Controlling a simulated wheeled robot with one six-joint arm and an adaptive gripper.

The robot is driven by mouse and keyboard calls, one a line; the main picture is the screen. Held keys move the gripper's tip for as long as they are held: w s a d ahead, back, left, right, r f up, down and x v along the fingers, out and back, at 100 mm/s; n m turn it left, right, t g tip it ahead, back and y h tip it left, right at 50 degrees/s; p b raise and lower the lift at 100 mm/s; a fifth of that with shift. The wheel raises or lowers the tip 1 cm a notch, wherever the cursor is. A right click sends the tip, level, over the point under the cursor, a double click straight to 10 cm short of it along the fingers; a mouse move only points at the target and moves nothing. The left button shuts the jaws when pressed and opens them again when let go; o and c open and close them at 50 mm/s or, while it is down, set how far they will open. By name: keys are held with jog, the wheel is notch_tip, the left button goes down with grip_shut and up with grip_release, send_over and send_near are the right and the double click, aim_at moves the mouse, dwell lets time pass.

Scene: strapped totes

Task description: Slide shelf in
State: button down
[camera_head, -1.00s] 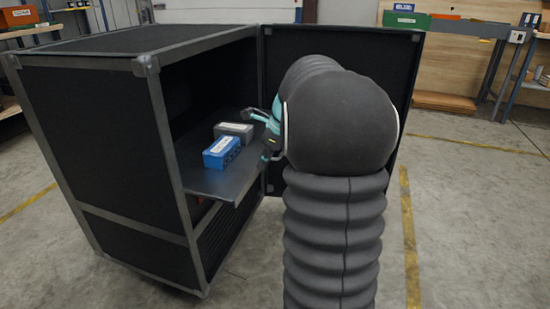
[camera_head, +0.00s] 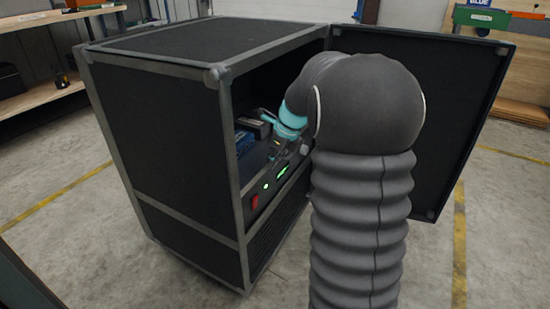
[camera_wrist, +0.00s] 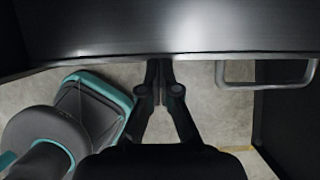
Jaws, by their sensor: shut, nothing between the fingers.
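The dark shelf (camera_head: 253,163) sits inside the black cabinet (camera_head: 165,150), with little or none of it visible beyond the front frame. A blue box (camera_head: 244,143) and a dark grey box (camera_head: 256,126) rest on it, partly hidden by the cabinet frame. My gripper (camera_head: 277,158) is at the cabinet opening by the shelf's front side. In the wrist view, the shelf's smooth dark surface (camera_wrist: 215,28) fills the top. My shut, empty gripper (camera_wrist: 159,68) has its fingertips at the shelf's front edge; whether they touch it I cannot tell.
Below the shelf, a unit with a red switch (camera_head: 255,202) and green lights shows in the cabinet. A metal handle (camera_wrist: 265,74) shows in the wrist view. The cabinet door (camera_head: 455,110) stands open to the right. Concrete floor (camera_head: 90,240) is clear at left.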

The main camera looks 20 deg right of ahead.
dwell(0.4)
jog(key=s+d+r+p, duration=0.1)
jog(key=s+d+r, duration=0.3)
jog(key=r, duration=0.5)
jog(key=shift+s+d+r, duration=0.2)
jog(key=shift+s+d, duration=0.05)
jog(key=shift+s, duration=0.85)
jog(key=s+a+f+n+g+h, duration=0.15)
jog(key=s+n, duration=0.25)
jog(key=n, duration=0.4)
jog(key=s+a+f+n+t, duration=0.1)
jog(key=s+a+f+n, duration=0.2)
jog(key=n, duration=0.5)
jog(key=s+a+r+n+t, duration=0.1)
jog(key=s+a+n, duration=0.5)
jog(key=s, duration=0.2)
jog(key=s+a+r+n+t+h, duration=0.1)
jog(key=s+a+n, duration=0.5)
jog(key=s, duration=0.3)
jog(key=shift+s+a+r+n, duration=0.3)
jog(key=shift+a+r+n, duration=0.1)
jog(key=shift+a, duration=0.3)
